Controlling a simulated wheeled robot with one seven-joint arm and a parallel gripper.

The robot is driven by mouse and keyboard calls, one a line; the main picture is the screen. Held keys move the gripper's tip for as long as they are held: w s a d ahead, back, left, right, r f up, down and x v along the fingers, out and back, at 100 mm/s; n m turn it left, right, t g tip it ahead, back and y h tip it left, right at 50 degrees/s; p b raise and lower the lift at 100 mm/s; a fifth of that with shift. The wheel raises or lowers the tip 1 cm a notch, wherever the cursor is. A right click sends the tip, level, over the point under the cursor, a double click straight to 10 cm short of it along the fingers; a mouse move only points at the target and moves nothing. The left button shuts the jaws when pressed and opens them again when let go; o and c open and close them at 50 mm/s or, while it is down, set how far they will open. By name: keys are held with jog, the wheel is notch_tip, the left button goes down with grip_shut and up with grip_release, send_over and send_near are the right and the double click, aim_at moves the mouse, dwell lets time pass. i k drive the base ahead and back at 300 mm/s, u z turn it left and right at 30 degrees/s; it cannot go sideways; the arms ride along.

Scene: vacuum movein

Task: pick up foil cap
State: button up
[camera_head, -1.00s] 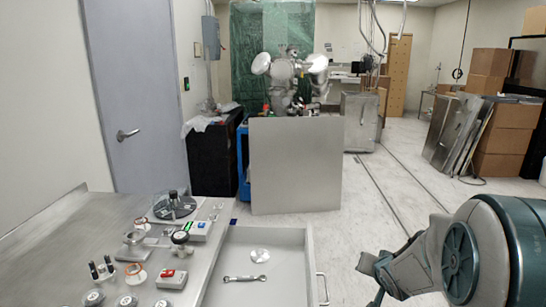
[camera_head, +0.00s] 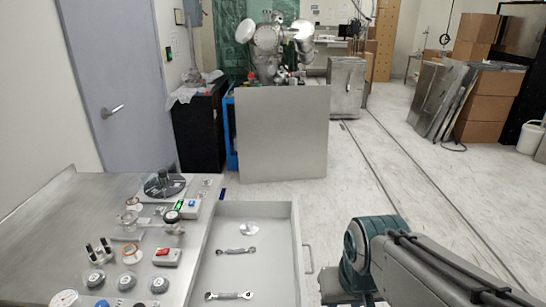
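A small round shiny silver disc, which looks like the foil cap (camera_head: 249,228), lies flat near the far end of an open drawer (camera_head: 282,258). Nothing covers it. My arm, with a teal joint and grey links, shows at the lower right, beyond the drawer's right wall and apart from the disc. My gripper's fingers do not show.
Two wrenches (camera_head: 237,251) (camera_head: 229,295) lie in the drawer. The steel bench (camera_head: 45,235) at left bears several gauges, flanges and a red-button box (camera_head: 167,257). A metal cabinet (camera_head: 283,135) stands beyond. The floor (camera_head: 385,170) at right is mostly clear.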

aim_at(247, 229)
jog(key=z, duration=1.75)
jog(key=i, duration=0.85)
jog(key=u, duration=2.65)
